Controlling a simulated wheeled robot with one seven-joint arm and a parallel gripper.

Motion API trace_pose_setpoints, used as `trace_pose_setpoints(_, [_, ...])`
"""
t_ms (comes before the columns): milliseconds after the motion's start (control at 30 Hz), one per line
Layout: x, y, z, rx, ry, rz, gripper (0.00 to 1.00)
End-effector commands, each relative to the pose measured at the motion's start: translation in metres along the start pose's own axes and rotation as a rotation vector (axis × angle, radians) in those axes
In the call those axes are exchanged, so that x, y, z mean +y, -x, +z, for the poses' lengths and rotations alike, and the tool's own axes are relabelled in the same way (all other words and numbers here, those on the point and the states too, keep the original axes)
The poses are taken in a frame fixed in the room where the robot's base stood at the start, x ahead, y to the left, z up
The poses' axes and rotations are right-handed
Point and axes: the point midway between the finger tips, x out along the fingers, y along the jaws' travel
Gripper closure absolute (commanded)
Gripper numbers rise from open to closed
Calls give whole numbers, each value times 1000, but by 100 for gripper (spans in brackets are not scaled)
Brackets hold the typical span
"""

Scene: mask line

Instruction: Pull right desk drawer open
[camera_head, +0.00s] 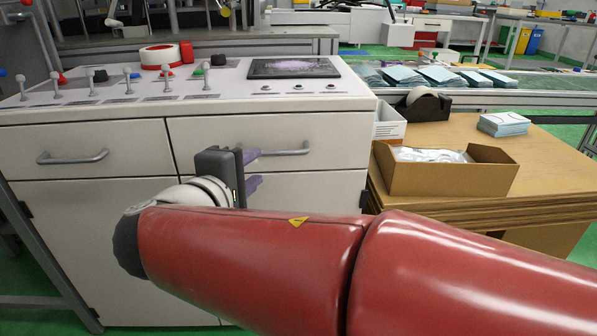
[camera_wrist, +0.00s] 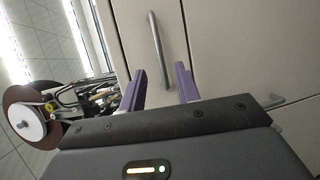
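The right desk drawer (camera_head: 225,132) is shut, its front flush with the cabinet. Its grey bar handle (camera_head: 291,150) shows right of my fingers in the head view. In the wrist view the handle (camera_wrist: 158,48) runs up the picture, its near end between my purple fingers and most of it beyond the tips. My gripper (camera_head: 259,168) is in front of this drawer; in the wrist view its fingers (camera_wrist: 160,70) are apart with nothing gripped. How deep the handle lies between them is unclear. My gripper hides part of the handle in the head view.
The left drawer (camera_head: 25,150) is shut, with its own handle (camera_head: 72,158). Below is a cabinet door; another handle (camera_wrist: 274,104) shows at the wrist view's right. The control panel (camera_head: 180,92) is above. At right, a cardboard box (camera_head: 445,180) stands on a brown table.

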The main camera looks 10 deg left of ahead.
Motion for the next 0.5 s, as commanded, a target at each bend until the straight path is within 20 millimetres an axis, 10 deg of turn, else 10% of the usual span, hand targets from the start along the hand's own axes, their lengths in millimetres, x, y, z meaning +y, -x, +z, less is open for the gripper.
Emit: trace_pose_setpoints(500, [0,-68,-1,0,2,2,68])
